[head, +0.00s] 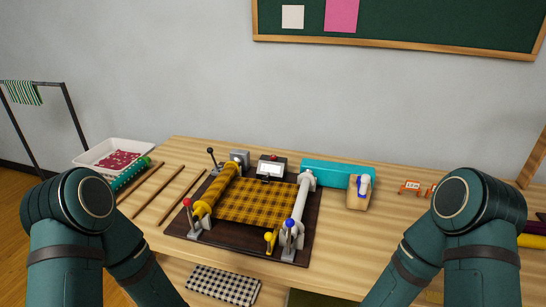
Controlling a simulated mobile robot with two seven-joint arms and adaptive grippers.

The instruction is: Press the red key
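A lever with a red knob (187,202) stands at the board's left front corner. Yellow and black plaid cloth (256,202) stretches between two rollers on the board. Both my arms show bent at the left and right, but neither gripper is in view.
A teal box (338,173) lies behind the board's right side. Levers with blue (289,223) and yellow (268,237) knobs stand at the front right. Wooden rods (150,191) and a white tray (110,152) are on the left. Bare table (370,235) lies right of the board.

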